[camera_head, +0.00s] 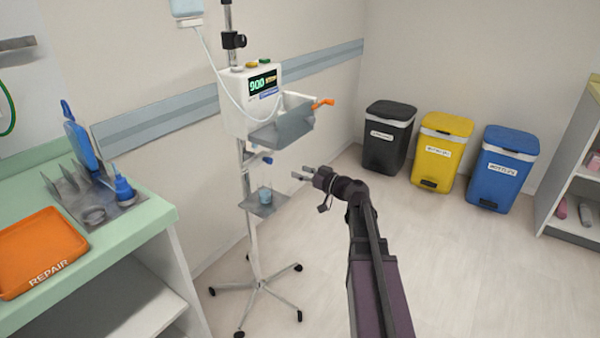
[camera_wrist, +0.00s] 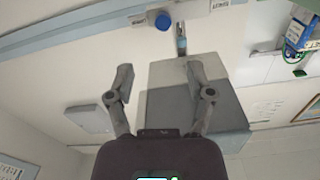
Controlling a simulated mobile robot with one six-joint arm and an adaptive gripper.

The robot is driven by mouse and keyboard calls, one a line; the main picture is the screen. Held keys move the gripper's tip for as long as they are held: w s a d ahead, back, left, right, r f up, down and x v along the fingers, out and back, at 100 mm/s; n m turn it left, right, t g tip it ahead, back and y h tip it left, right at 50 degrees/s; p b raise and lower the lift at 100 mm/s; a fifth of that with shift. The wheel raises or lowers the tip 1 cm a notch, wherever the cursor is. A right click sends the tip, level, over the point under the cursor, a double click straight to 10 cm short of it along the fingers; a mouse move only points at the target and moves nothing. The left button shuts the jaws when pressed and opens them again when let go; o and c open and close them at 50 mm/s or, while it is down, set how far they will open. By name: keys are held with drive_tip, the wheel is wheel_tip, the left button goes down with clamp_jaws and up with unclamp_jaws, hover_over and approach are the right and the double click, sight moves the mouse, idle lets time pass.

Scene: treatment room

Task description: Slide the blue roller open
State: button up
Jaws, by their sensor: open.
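A small blue piece (camera_head: 266,160), which looks like the blue roller, sits on a short holder beside the pole, below the white pump (camera_head: 240,108). In the wrist view a round blue piece (camera_wrist: 162,22) shows beyond my fingertips, near the top edge; it appears to be the same part. My gripper (camera_head: 305,174) is open and empty, to the right of the roller and slightly lower, apart from it. Its two fingers (camera_wrist: 158,76) are spread in the wrist view. I cannot tell how far the roller is slid.
The pump's grey door (camera_head: 284,128) hangs open above my gripper, with an orange lever (camera_head: 322,103). A small tray (camera_head: 262,209) with a light-blue cup (camera_head: 265,195) is below. The wheeled stand (camera_head: 262,284) is left of my arm.

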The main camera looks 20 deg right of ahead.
drive_tip(key=shift+a, duration=0.1)
drive_tip(key=s+a+f+g+h, duration=0.2)
drive_tip(key=s+a+f+g, duration=0.7)
drive_tip(key=a+f, duration=0.3)
drive_tip(key=s+f+m+g+h, duration=0.55)
drive_tip(key=s+h, duration=0.35)
drive_tip(key=s, duration=0.4)
wheel_tip(320, 180, up, 31)
drive_tip(key=p, duration=3.2)
drive_tip(key=shift+s, duration=0.1)
